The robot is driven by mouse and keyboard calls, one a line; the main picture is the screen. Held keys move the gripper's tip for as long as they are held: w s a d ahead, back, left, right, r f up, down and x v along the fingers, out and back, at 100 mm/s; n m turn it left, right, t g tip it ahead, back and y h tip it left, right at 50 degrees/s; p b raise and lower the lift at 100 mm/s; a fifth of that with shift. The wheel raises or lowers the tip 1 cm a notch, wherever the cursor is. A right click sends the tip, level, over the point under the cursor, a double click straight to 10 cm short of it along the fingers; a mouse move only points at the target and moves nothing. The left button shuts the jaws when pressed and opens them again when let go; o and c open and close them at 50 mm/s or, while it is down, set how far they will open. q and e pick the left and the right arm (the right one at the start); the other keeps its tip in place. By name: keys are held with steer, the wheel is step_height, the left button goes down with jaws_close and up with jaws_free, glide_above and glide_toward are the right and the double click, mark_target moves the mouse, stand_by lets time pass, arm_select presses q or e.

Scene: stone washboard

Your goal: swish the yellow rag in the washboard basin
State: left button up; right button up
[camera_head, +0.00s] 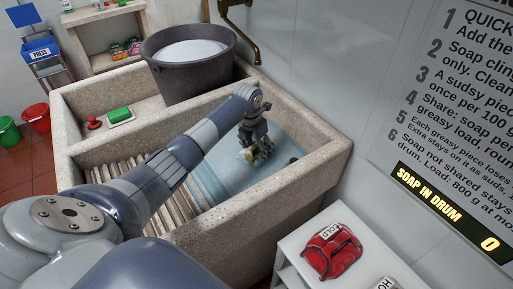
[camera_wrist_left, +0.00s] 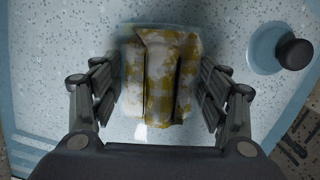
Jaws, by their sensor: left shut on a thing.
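My left gripper (camera_head: 257,150) reaches down into the washboard basin (camera_head: 322,150) in the head view. It is shut on the yellow rag (camera_head: 247,155), of which only a little shows there. The ribbed washboard slope (camera_head: 130,195) is at the left of the basin, partly behind my arm. My right gripper is not in view.
A dark round plug or knob (camera_wrist_left: 294,54) stands close to the rag. A green soap bar (camera_head: 119,114) and red stopper (camera_head: 93,122) lie left. A white stand holds a red bundle (camera_head: 331,250).

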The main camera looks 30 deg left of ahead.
arm_select(q)
step_height(320, 180, up, 2)
steer(key=shift+r+p, duration=0.1)
steer(key=shift+p, duration=0.65)
steer(key=shift+f+b, duration=0.9)
steer(key=shift+f, duration=0.3)
steer(key=shift+r+p, duration=0.9)
steer(key=shift+r, duration=0.3)
steer(key=shift+f+b, duration=0.9)
steer(key=shift+f, duration=0.25)
step_height(320, 180, up, 2)
steer(key=shift+r+p, duration=0.1)
steer(key=shift+p, duration=0.8)
steer(key=shift+f+b, duration=0.95)
steer(key=shift+f, duration=0.2)
steer(key=shift+r+p, duration=0.9)
steer(key=shift+r, duration=0.3)
steer(key=shift+f+b, duration=1)
steer(key=shift+f, duration=0.2)
steer(key=shift+r+p, duration=0.9)
steer(key=shift+r, duration=0.25)
steer(key=shift+f, duration=0.15)
step_height(320, 180, down, 2)
steer(key=shift+b, duration=0.95)
steer(key=shift+r+p, duration=0.9)
steer(key=shift+r, duration=0.25)
steer(key=shift+f+b, duration=0.95)
steer(key=shift+f, duration=0.25)
steer(key=shift+r, duration=0.1)
